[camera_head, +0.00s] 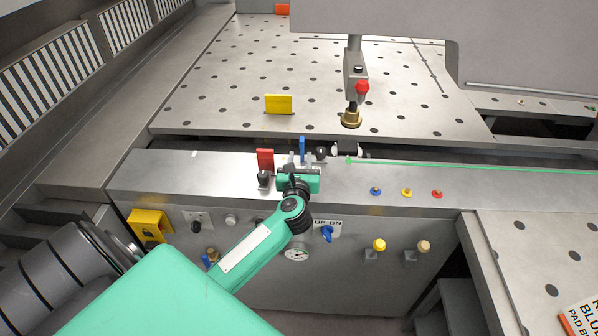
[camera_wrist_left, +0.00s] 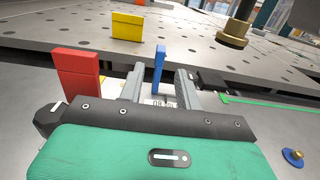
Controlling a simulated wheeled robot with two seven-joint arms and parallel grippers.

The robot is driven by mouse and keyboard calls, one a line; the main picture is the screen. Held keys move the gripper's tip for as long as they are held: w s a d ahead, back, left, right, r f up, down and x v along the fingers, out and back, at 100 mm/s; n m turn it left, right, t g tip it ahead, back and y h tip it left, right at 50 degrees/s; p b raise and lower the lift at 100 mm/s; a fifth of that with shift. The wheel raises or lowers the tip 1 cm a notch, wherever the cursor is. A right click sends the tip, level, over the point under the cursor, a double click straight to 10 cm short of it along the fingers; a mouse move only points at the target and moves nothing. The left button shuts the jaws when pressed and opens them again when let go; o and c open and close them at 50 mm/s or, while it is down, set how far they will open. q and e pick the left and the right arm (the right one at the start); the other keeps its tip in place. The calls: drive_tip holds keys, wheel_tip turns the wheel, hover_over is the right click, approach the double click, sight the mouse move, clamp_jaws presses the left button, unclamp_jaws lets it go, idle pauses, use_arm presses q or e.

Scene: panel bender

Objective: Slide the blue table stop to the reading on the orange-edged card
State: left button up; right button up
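The blue table stop (camera_head: 302,147) stands upright at the back edge of the grey front ledge. My left gripper (camera_head: 300,162) reaches over the ledge from the front. In the left wrist view its two grey fingers are apart, and the blue stop (camera_wrist_left: 159,63) shows between their tips with gaps at both sides; I cannot tell whether either finger touches it. A small white strip with partly hidden digits (camera_wrist_left: 162,102) shows between the fingers. A card with an orange edge (camera_head: 582,318) lies at the lower right, cut off by the frame, its text only partly visible. My right gripper is not in view.
A red stop (camera_head: 265,160) with a black knob stands just left of my gripper. A yellow block (camera_head: 278,104) stands on the perforated table (camera_head: 215,85). A brass-tipped post (camera_head: 351,118) is behind. Blue, yellow and red buttons (camera_head: 406,192) lie to the right.

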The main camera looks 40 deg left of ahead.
use_arm(q)
drive_tip(key=shift+b+v, duration=0.3)
drive_tip(key=shift+v, duration=1.6)
